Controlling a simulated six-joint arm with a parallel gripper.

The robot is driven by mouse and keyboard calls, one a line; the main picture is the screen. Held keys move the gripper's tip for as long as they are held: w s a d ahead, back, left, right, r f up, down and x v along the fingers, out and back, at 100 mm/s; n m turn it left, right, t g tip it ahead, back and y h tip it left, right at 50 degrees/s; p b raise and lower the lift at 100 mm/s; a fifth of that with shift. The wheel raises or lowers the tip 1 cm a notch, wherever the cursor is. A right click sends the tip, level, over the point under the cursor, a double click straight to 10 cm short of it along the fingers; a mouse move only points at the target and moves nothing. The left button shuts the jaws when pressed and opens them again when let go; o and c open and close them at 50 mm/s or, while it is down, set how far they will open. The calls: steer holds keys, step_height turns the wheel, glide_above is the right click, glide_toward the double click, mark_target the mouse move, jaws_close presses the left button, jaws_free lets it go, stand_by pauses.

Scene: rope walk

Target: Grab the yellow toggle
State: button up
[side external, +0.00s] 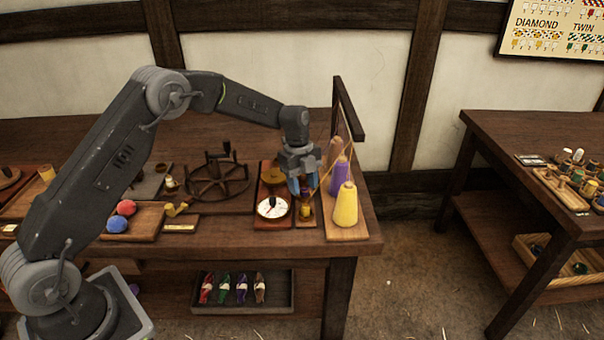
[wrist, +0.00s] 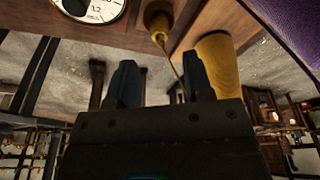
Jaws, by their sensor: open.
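My gripper (side external: 302,186) is open over the right part of the workbench, just above a small wooden block between the dial and the yarn cones. Its two dark fingers stand apart in the wrist view (wrist: 160,82), with no solid object held between them. A small golden-yellow piece (side external: 305,210) sits on the block below the fingers; it seems to be the yellow toggle. In the wrist view the yellow piece (wrist: 158,20) lies beyond the fingertips, roughly in line with the gap. A thin yellow strand runs from it toward the right finger.
The white dial (side external: 272,207) stands close left of the gripper. A yellow cone (side external: 345,205) and a purple cone (side external: 340,177) stand close right, by an upright wooden frame (side external: 343,110). A spoked wheel (side external: 217,177) and red and blue balls (side external: 117,226) are farther left.

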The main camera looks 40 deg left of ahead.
mark_target(306, 205)
steer(key=shift+x, duration=3.4)
steer(key=shift+d+v, duration=0.25)
steer(key=shift+v, duration=0.9)
steer(key=shift+d+v, duration=0.25)
steer(key=shift+v, duration=0.9)
steer(key=shift+d+v, duration=0.2)
steer(key=shift+v, duration=0.95)
steer(key=shift+s+r, duration=0.1)
steer(key=shift+s, duration=0.1)
steer(key=shift+a, duration=0.1)
steer(key=n, duration=0.1)
steer(key=r+n, duration=0.1)
steer(key=n, duration=0.1)
steer(key=n+t, duration=0.1)
steer(key=n, duration=0.1)
steer(key=shift+s+a+r, duration=0.3)
steer(key=shift+r, duration=0.1)
steer(key=shift+w+d+f+n+t+y, duration=0.1)
steer(key=shift+f+n+t+y, duration=0.1)
steer(key=shift+f+n, duration=1.1)
steer(key=shift+w+d+f+n+t+y, duration=0.1)
steer(key=shift+d+f+n+t, duration=0.1)
steer(key=shift+f+n, duration=1.15)
steer(key=shift+w+d+f+n+t+y, duration=0.15)
steer(key=shift+f+n, duration=0.7)
steer(key=shift+f, duration=0.9)
